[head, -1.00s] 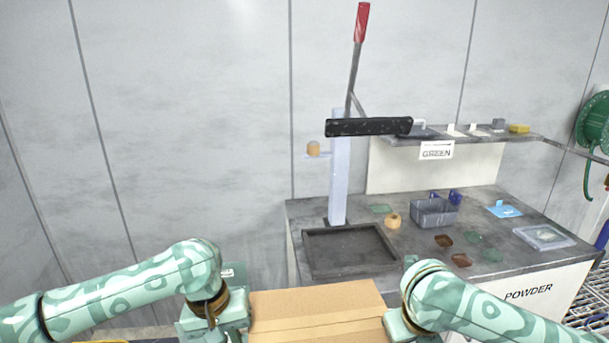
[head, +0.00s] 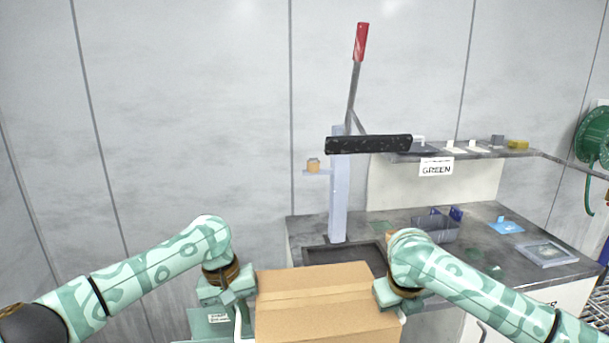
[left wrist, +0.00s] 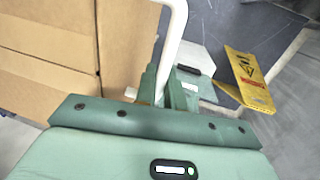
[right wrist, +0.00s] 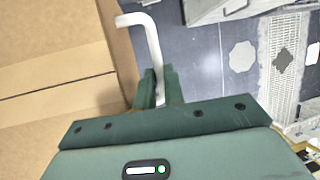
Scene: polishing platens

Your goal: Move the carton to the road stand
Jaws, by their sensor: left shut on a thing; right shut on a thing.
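The brown cardboard carton (head: 325,315) is at the bottom middle of the head view, closed with a tape strip along its top. It also fills the left of the left wrist view (left wrist: 60,60) and of the right wrist view (right wrist: 50,70). My left gripper (left wrist: 165,95) is shut on a white bent handle (left wrist: 178,40) at the carton's side. My right gripper (right wrist: 158,95) is shut on a matching white handle (right wrist: 152,45) at the opposite side. The carton's underside is hidden. I cannot pick out the road stand.
A grey workbench (head: 470,250) with a dark tray (head: 318,255), a lever press (head: 340,195) and a bin (head: 435,228) stands beyond the carton. A yellow warning sign (left wrist: 250,78) shows in the left wrist view. A green hose reel (head: 595,135) hangs at the right.

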